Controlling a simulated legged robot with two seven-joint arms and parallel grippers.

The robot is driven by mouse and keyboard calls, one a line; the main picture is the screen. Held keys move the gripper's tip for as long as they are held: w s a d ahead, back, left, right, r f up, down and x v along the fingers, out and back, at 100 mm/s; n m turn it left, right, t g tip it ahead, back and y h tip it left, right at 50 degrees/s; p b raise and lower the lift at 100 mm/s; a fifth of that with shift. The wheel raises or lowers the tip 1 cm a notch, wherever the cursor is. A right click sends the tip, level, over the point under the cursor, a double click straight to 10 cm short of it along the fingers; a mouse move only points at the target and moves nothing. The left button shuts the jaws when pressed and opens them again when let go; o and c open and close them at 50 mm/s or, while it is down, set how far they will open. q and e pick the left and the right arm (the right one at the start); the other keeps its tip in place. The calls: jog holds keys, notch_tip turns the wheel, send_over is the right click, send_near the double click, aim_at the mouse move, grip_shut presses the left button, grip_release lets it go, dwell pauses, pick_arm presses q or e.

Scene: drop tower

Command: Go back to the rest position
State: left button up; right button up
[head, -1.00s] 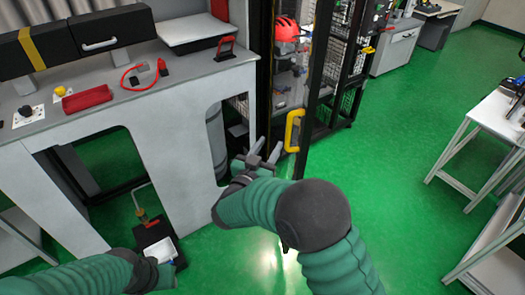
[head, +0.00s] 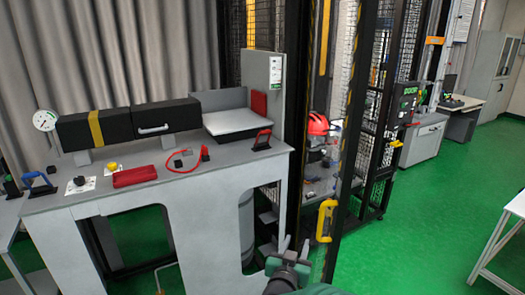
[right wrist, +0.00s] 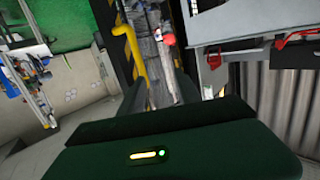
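My right gripper (head: 292,247) is at the bottom of the head view, below and left of the yellow handle (head: 326,220) on the cage door. Its two fingertips stand apart with nothing seen between them, and it is clear of the handle in the picture. The right wrist view shows the dark green gripper body (right wrist: 185,145) in front, with the yellow handle (right wrist: 133,50) beyond it. My left arm and gripper are out of the head view.
The drop tower cage holds a red helmet (head: 318,124). Green floor (head: 435,215) is free at right, beside a white table (head: 505,235).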

jog(key=s+d+f+n+g+y, duration=0.1)
jog(key=s+f+g, duration=0.3)
jog(key=s, duration=0.6)
jog(key=s+d+f+n+g+y, duration=0.2)
jog(key=s+d+f+g, duration=0.2)
jog(key=s, duration=0.6)
jog(key=s+d+f+n+g+y, duration=0.1)
jog(key=s+f+g, duration=0.3)
jog(key=s, duration=0.7)
jog(key=shift+d+f+g+y, duration=0.4)
jog(key=shift+d+f+y, duration=0.15)
jog(key=shift+d+y, duration=0.25)
jog(key=shift+s+d, duration=0.1)
jog(key=shift+d, duration=0.05)
